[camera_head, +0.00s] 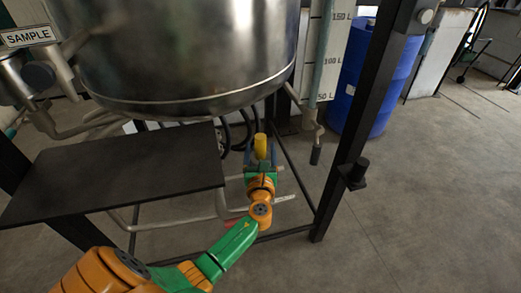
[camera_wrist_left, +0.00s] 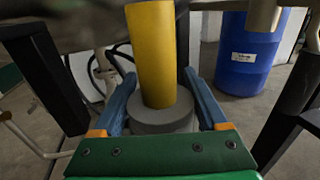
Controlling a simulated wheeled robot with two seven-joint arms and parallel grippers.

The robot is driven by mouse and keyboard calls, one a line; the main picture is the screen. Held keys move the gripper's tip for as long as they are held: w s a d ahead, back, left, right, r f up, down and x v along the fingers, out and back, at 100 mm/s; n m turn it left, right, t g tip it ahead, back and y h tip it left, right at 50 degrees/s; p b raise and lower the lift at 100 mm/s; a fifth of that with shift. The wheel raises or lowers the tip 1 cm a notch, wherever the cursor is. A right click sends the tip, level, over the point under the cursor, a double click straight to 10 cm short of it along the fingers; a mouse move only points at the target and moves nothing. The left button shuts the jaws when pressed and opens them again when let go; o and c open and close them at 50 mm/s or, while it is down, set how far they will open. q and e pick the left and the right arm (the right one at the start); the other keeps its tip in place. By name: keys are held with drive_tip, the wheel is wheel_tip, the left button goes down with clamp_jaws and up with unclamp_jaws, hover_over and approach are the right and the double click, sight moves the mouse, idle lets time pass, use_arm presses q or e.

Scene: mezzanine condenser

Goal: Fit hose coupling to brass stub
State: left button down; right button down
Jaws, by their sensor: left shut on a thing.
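My left gripper (camera_head: 260,162) is shut on the hose coupling, a yellow cylinder (camera_head: 261,145) with a wide grey collar (camera_wrist_left: 160,118) at its base. In the left wrist view the coupling (camera_wrist_left: 153,50) rises between the two blue fingers of my left gripper (camera_wrist_left: 159,78), and the collar lies between them. In the head view the gripper is below and to the right of the steel tank. A dull tan metal cylinder (camera_wrist_left: 265,14) hangs at the top right of the wrist view, apart from the coupling; I cannot tell whether it is the brass stub. My right gripper is not in view.
The steel tank (camera_head: 180,50) overhangs the area. A dark flat plate (camera_head: 115,175) lies left of my arm. A black frame post (camera_head: 365,120) stands to the right, with a blue drum (camera_head: 375,85) behind. Pipes and black hoses run below the tank. The right floor is open.

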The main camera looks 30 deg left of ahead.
use_arm(q)
drive_tip(key=shift+f+b, duration=0.8)
drive_tip(key=shift+f, duration=0.15)
unclamp_jaws()
drive_tip(key=v, duration=0.7)
drive_tip(key=shift+p, duration=0.4)
drive_tip(key=shift+s+r, duration=0.1)
drive_tip(key=shift+s, duration=0.05)
